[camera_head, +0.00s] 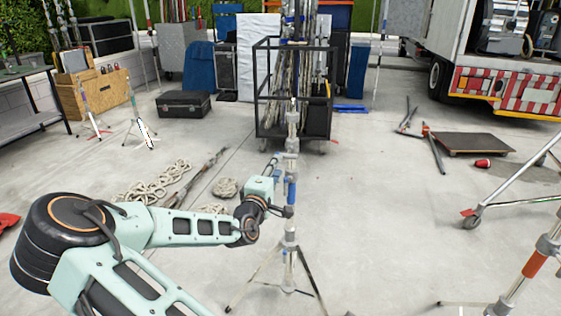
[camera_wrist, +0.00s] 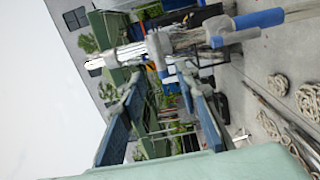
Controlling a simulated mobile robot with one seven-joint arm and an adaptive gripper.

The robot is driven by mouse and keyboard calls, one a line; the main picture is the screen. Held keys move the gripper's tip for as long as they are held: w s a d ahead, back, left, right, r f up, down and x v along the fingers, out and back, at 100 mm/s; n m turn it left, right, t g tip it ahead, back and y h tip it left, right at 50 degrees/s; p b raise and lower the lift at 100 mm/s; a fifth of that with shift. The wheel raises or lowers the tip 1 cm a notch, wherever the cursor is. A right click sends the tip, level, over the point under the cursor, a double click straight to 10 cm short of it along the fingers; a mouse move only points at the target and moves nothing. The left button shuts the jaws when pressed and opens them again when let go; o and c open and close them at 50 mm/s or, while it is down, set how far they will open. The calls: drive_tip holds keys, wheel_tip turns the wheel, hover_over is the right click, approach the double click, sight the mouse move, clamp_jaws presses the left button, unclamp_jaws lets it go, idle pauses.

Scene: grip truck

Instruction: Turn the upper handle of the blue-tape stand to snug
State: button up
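The blue-tape stand (camera_head: 291,166) is a slim silver tripod stand upright on the concrete in the head view, with a blue band around its post. In the wrist view its post (camera_wrist: 192,37) runs sideways across the top, with blue tape (camera_wrist: 260,19) at the right. A grey upper handle (camera_wrist: 155,52) juts from the post just beyond the fingertips. My gripper (camera_wrist: 160,82) is open, its two fingers apart on either side of the handle's line. I cannot tell whether they touch it. In the head view my gripper (camera_head: 273,167) is just left of the post.
A black cage cart (camera_head: 262,95) of poles stands behind the stand. Rope coils (camera_head: 155,185) and a rod lie on the floor to the left. An orange-taped stand (camera_head: 535,264) is at the right front. A truck (camera_head: 450,75) stands at the back right.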

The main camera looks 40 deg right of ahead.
drive_tip(key=shift+v, duration=2)
